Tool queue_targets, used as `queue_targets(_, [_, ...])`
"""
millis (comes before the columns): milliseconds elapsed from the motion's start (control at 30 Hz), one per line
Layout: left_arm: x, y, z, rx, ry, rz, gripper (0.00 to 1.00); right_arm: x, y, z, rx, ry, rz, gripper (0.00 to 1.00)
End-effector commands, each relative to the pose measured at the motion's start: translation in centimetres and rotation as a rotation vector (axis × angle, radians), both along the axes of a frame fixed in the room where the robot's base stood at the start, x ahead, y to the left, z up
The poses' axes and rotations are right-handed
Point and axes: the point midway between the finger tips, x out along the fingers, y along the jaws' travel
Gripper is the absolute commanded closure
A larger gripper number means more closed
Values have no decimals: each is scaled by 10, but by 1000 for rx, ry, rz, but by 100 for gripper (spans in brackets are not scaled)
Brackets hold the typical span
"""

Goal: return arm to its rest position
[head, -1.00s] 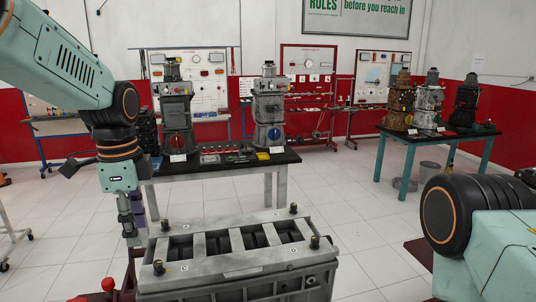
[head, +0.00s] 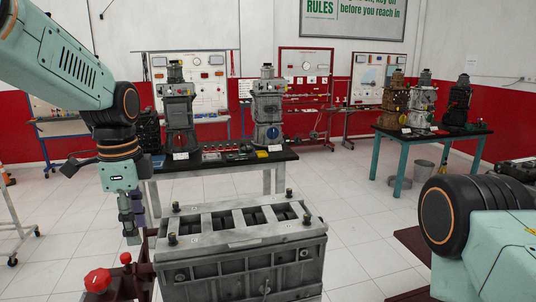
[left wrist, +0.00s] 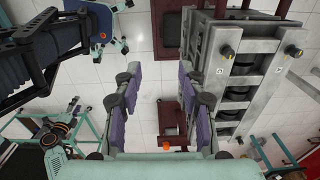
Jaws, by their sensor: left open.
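My left arm comes in from the upper left in the head view and bends down at a black joint. My left gripper (head: 132,220) hangs from it, pointing down, just left of the grey engine block (head: 240,262). In the left wrist view the two purple-padded fingers of the left gripper (left wrist: 160,95) are spread, with only floor and a dark red stand part showing between them. The engine block (left wrist: 235,95) is right of the fingers there, apart from them. My right arm shows at the lower right of the head view; its gripper is out of frame.
A red knob (head: 98,280) sits on a dark red stand left of the block. Behind, a black-topped table (head: 220,163) carries two engine models. Another table (head: 430,133) at the right holds several more. White tiled floor lies between.

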Motion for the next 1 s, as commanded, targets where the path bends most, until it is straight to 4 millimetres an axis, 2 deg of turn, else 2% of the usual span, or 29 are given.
queue_targets(167, [1, 0, -1, 0, 1, 13, 59, 0, 0, 0, 0, 0, 0, 48])
queue_targets(467, [42, -1, -5, -37, -197, 269, 59, 0, 0, 0, 0, -1, 0, 48])
queue_targets(600, [56, -3, -14, -77, -293, 396, 59, 0, 0, 0, 0, -1, 0, 48])
queue_targets(667, [59, -4, -25, -100, -333, 462, 59, 0, 0, -3, 0, -1, 0, 48])
queue_targets(767, [61, -6, -62, -148, -389, 592, 59, 0, 0, -13, 0, -1, 0, 48])
queue_targets(867, [54, -9, -118, -201, -425, 734, 59, 1, 0, -31, 0, -1, 0, 48])
queue_targets(1000, [29, -11, -208, -266, -442, 923, 59, 1, 0, -61, 0, 0, 0, 48])
